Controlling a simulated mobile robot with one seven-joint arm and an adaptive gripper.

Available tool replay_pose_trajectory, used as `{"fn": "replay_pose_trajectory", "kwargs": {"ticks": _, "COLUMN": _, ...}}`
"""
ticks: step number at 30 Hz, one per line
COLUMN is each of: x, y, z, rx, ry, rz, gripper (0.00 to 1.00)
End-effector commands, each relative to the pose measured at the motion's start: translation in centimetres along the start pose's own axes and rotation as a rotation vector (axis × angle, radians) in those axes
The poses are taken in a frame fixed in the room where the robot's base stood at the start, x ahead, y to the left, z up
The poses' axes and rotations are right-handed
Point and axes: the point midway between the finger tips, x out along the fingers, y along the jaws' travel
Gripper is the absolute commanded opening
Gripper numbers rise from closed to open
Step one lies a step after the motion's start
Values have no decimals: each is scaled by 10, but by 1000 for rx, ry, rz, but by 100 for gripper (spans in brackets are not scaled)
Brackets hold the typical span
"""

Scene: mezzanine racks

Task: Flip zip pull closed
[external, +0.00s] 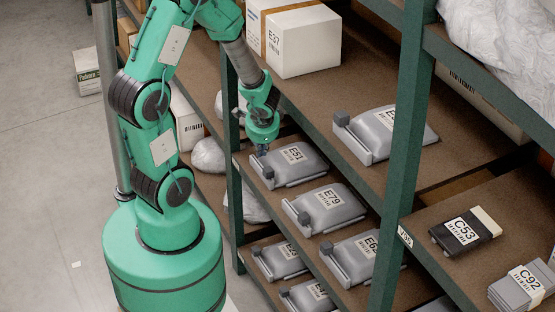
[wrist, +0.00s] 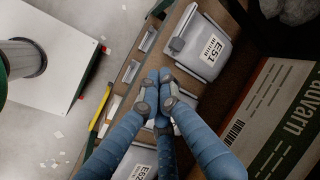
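A grey pouch labelled E51 (external: 312,168) lies on the middle shelf in the external view, with a grey rail along its front edge. It also shows in the wrist view (wrist: 208,62). A small dark grey block, seemingly the zip pull (wrist: 177,45), sits at the left end of the pouch's rail; it shows in the external view (external: 268,172) just below my gripper. My gripper (external: 262,149) hangs above the pouch's left end. In the wrist view, its blue fingers (wrist: 160,78) are drawn together at the tips, with nothing visible between them, apart from the block.
Similar pouches lie nearby, including E79 (external: 330,207) to the right on the same shelf. A green rack post (external: 232,165) stands left of my gripper. The shelf above holds a white box (external: 305,45). A large printed carton (wrist: 275,115) is at right in the wrist view.

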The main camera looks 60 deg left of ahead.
Motion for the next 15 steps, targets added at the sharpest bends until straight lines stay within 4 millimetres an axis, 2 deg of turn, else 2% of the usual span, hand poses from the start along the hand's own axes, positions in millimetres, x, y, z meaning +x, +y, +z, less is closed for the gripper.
{"fn": "replay_pose_trajectory", "kwargs": {"ticks": 4, "x": 14, "y": 24, "z": -24, "rx": -19, "ry": 75, "rz": 102, "gripper": 0}}
{"fn": "replay_pose_trajectory", "kwargs": {"ticks": 9, "x": 33, "y": 53, "z": -42, "rx": -47, "ry": 162, "rz": 232, "gripper": 0}}
{"fn": "replay_pose_trajectory", "kwargs": {"ticks": 15, "x": 44, "y": 93, "z": -57, "rx": -96, "ry": 255, "rz": 407, "gripper": 0}}
